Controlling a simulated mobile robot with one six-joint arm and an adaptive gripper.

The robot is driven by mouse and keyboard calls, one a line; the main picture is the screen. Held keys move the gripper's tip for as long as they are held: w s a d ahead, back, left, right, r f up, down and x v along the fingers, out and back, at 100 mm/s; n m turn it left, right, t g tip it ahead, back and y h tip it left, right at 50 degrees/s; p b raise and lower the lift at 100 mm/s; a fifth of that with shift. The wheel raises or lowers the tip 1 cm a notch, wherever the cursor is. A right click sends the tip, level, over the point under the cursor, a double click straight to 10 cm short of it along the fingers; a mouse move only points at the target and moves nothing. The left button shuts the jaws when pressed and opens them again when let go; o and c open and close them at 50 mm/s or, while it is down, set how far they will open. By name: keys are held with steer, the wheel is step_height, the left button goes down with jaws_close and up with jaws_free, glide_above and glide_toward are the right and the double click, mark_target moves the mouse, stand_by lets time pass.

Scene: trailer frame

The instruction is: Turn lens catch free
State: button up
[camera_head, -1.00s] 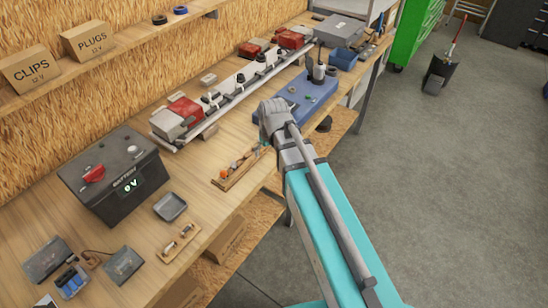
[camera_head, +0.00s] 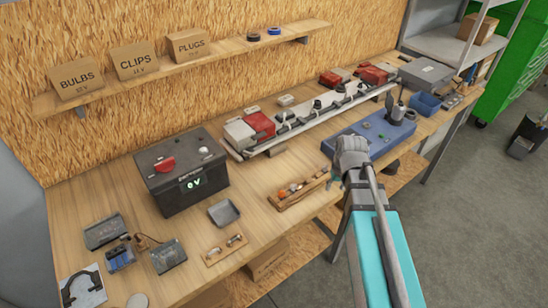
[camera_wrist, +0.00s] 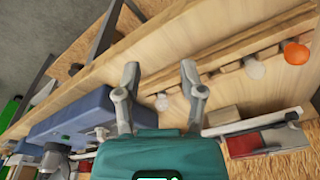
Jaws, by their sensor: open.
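My gripper (camera_head: 335,179) hangs over the front of the workbench, mostly hidden behind my wrist in the head view. In the wrist view its two fingers (camera_wrist: 160,76) are spread with nothing between them. The trailer frame's pale bar (camera_head: 310,117) lies along the bench, beyond my gripper. A left lamp with a red lens (camera_head: 259,123) and a pale housing (camera_head: 240,133) sits at its near end; this red lens also shows in the wrist view (camera_wrist: 262,140). Another red lamp (camera_head: 372,74) is at the far end. The lens catch is too small to make out.
A wooden bulb rack (camera_head: 302,192) lies left of my gripper. A blue case (camera_head: 374,133) is just beyond it. A black battery box (camera_head: 184,172) reading 0 V stands left. Small trays and parts lie front left.

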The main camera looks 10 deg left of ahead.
steer(key=w+a+r+n+p, duration=0.3)
steer(key=w+a+r+p, duration=0.1)
steer(key=a, duration=0.4)
steer(key=w+a+r+n+p, duration=0.3)
steer(key=a+r+p, duration=0.2)
steer(key=a, duration=0.3)
step_height(320, 180, up, 6)
steer(key=n+g+p, duration=0.1)
steer(key=n+p, duration=0.5)
glide_above(246, 152)
steer(key=shift+w+h, duration=0.1)
steer(key=shift+h, duration=0.3)
steer(key=shift+f, duration=0.15)
step_height(246, 152, down, 13)
steer(key=b, duration=1.3)
steer(key=shift+f+b, duration=0.2)
steer(key=shift+b, duration=0.15)
steer(key=shift+c, duration=0.3)
jaws_close()
